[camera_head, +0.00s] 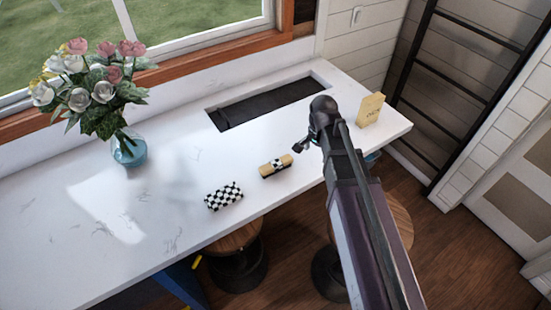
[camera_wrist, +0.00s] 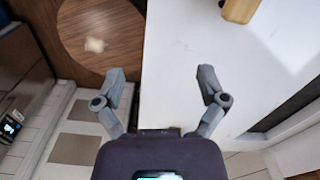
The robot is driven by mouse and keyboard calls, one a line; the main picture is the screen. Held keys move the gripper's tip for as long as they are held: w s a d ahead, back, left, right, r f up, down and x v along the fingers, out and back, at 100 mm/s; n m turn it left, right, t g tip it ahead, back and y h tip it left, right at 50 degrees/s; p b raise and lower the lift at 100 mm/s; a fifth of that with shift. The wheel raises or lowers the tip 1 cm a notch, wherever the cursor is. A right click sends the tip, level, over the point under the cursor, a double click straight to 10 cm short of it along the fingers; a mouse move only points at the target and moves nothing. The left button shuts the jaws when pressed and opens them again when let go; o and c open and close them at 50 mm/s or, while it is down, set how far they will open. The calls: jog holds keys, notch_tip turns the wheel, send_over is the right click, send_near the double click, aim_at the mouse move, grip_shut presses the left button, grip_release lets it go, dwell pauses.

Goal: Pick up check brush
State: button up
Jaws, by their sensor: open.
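A block with an all-over black-and-white check pattern (camera_head: 224,196) lies on the white counter near its front edge. I cannot tell for sure which of the two is the check brush. My gripper (camera_head: 303,146) is above the counter, just right of the tan piece and apart from it. In the wrist view my gripper (camera_wrist: 163,88) is open with nothing between its fingers. A tan end (camera_wrist: 240,10), likely of the banded piece, shows at the top edge there.
The white counter (camera_head: 80,240) has a dark recess (camera_head: 265,103) at the back. A tan box (camera_head: 370,109) stands at its right end, and a blue vase (camera_head: 128,150) with flowers stands at the left. Round wooden stools (camera_head: 238,238) stand below the front edge.

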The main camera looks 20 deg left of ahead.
aim_at(276, 163)
jog(key=a+r+m+p, duration=0.2)
jog(key=a+r+p, duration=0.2)
jog(key=a, duration=0.8)
jog(key=shift+s+a+r+m, duration=0.3)
jog(key=shift+s+a+r, duration=0.1)
jog(key=shift+r, duration=0.1)
jog(key=shift+f, duration=0.1)
notch_tip(276, 163, down, 8)
jog(key=b, duration=0.8)
jog(key=shift+d+f+b, duration=0.1)
jog(key=shift+f+b, duration=0.15)
jog(key=shift+b, duration=0.15)
jog(key=shift+s+a+f+b, duration=0.1)
jog(key=shift+f+b, duration=1.2)
jog(key=shift+s+a+f+b, duration=0.1)
jog(key=shift+f+b, duration=1.15)
jog(key=shift+c, duration=0.2)
